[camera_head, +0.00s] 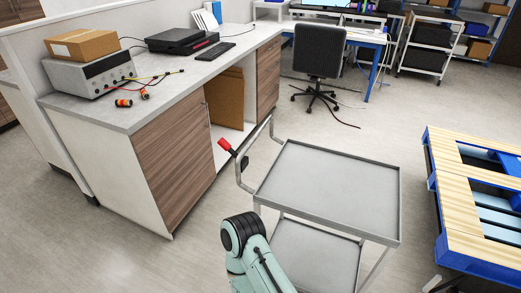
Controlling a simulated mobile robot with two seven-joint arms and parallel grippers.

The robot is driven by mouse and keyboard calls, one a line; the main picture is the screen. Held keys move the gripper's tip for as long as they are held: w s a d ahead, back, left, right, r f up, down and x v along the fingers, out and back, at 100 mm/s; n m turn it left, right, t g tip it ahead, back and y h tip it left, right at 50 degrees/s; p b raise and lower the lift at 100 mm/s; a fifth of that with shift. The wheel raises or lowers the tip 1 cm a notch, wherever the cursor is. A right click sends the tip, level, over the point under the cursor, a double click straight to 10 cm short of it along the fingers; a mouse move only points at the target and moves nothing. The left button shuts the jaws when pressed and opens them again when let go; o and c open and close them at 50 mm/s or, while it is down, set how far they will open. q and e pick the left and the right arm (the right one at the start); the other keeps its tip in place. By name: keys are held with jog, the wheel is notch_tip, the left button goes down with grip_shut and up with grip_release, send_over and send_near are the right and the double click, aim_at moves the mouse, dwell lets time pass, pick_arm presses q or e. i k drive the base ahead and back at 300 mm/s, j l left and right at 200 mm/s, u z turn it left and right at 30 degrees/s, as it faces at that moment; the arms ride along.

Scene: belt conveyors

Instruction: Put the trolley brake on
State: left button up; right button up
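A grey metal trolley (330,180) with a flat upper tray and a lower shelf (310,258) stands on the floor in the middle. Its tubular handle (240,170) is on the left side, towards the desk. A red-tipped black lever (224,144) sticks out at the handle, pointing up and left; I take it to be the brake lever, but its setting cannot be told. The trolley's wheels are hidden or out of view. A teal and black link of my arm shows at the bottom, in front of the trolley's near left corner. Neither gripper shows.
A desk (125,122) with wood-panelled fronts stands close to the trolley's left. Blue and wooden pallets (455,205) are at the right. An office chair (319,55) and shelving stand behind. Floor is free behind the trolley and at bottom left.

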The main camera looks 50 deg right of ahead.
aim_at(223, 142)
jog(key=z, duration=1.55)
